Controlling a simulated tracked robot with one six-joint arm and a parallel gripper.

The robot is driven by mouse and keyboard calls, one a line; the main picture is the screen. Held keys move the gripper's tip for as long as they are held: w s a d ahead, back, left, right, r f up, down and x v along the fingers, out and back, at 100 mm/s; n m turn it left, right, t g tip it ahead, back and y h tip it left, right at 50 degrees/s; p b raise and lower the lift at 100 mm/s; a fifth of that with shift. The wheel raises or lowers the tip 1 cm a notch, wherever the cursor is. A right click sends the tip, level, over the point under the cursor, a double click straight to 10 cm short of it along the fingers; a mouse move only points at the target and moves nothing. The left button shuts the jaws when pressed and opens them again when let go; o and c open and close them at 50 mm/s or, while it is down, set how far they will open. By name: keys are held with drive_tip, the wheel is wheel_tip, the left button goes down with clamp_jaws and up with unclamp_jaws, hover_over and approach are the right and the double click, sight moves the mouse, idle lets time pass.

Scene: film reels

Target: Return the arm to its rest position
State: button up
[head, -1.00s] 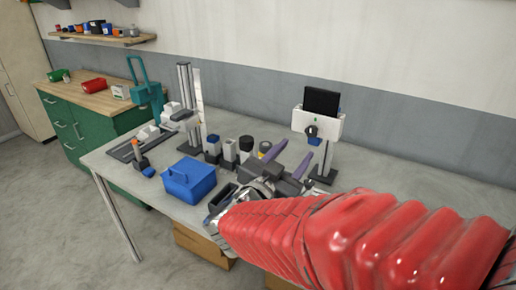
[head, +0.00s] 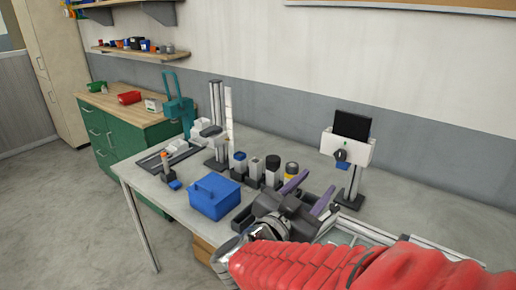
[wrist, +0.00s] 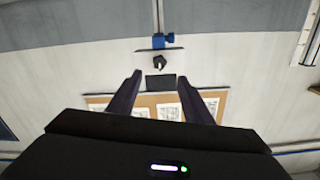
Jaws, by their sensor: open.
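My gripper (head: 309,194) is at the end of my red-sleeved arm, over the worktable (head: 440,190) in the head view. Its two purple-grey fingers are spread apart with nothing between them. In the wrist view the open fingers (wrist: 163,100) point toward the wall, with the white device and its dark screen (wrist: 161,82) seen beyond the gap. In the head view that device (head: 347,150) stands on a post behind and right of the fingers, apart from them. Part of the table is hidden behind my arm.
A blue box (head: 214,197) sits left of my gripper, and several small containers (head: 256,168) stand behind it. A tall metal column stand (head: 216,115) is at the table's left. A green cabinet (head: 110,138) stands farther left. The right rear tabletop is clear.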

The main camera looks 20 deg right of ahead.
drive_tip(key=s+a+f+n+g+y, duration=0.1)
drive_tip(key=s+f+n+g+y, duration=0.7)
drive_tip(key=f+n, duration=0.5)
drive_tip(key=s+a+f+n+y, duration=0.25)
drive_tip(key=s+a, duration=0.25)
drive_tip(key=a, duration=0.3)
wheel_tip(320, 180, up, 6)
drive_tip(key=a+m+t+y, duration=0.1)
drive_tip(key=m+t+y, duration=0.1)
drive_tip(key=y, duration=0.2)
drive_tip(key=shift+a+r+t, duration=0.2)
drive_tip(key=shift+a+t, duration=0.2)
drive_tip(key=shift+w+m, duration=0.1)
drive_tip(key=shift+m, duration=0.15)
